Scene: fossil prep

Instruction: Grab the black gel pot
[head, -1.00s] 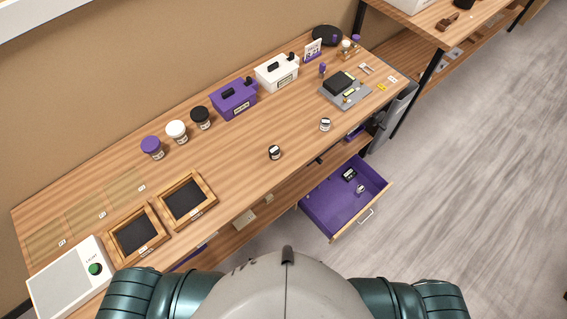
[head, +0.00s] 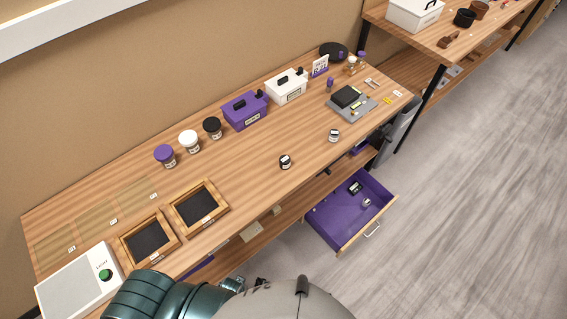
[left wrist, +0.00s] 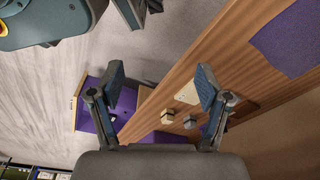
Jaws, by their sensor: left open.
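A small pot with a black lid and a pale label (head: 285,161) stands upright near the front edge of the workbench in the head view; I take it for the black gel pot. A larger black-lidded jar (head: 212,128) stands farther back. My left gripper (left wrist: 160,88) is open and empty in the left wrist view, with its fingers spread, near the bench edge and the purple drawer. The pot does not show in that view. My right gripper does not show clearly in any view.
A similar small pot (head: 334,135) stands to the right. White-lidded (head: 189,142) and purple-lidded (head: 165,156) jars and purple (head: 245,112) and white (head: 287,88) boxes line the back. An open purple drawer (head: 336,222) juts from the front. Two framed trays (head: 226,207) lie left.

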